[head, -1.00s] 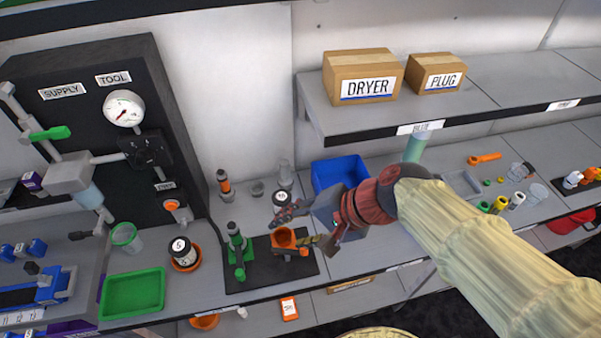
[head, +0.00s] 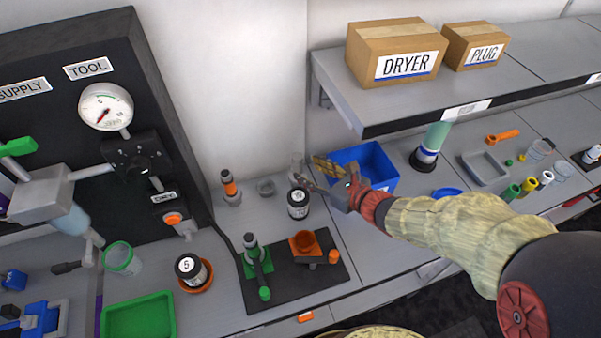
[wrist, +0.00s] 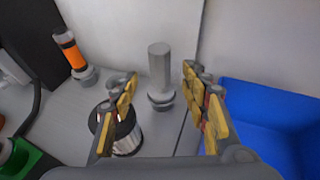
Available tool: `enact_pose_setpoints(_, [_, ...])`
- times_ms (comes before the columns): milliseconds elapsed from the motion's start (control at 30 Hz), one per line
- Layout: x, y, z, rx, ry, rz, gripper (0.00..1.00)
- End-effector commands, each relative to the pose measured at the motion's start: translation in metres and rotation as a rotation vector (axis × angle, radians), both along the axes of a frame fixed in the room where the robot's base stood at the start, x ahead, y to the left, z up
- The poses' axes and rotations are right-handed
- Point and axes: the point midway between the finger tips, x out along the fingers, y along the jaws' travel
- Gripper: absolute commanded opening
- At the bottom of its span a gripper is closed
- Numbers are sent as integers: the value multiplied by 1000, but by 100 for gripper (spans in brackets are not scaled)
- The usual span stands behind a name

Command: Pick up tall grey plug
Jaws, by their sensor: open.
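The tall grey plug (wrist: 160,65) stands upright on the bench near the back wall, a plain cylinder on a wider round foot. My gripper (head: 308,172) is open and empty, with yellow-padded fingers. In the wrist view the plug appears in the gap between the two fingers (wrist: 160,88), farther out than the fingertips. No contact shows.
A black-lidded jar (head: 299,205) stands just in front of the plug. A blue bin (head: 378,160) is close on the right. A shelf (head: 400,118) overhangs at right.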

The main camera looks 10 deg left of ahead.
Motion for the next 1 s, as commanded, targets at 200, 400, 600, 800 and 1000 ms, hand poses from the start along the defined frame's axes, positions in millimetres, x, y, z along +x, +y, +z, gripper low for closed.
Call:
enact_pose_setpoints(200, [15,17,-8,-1,-1,4,46])
enact_pose_setpoints(400, [33,37,-17,-1,0,4,46])
enact_pose_setpoints(600, [40,44,-18,-1,-2,3,46])
enact_pose_setpoints(800, [40,44,-17,-1,-2,3,44])
enact_pose_setpoints(1000, [40,44,-17,-1,-2,3,33])
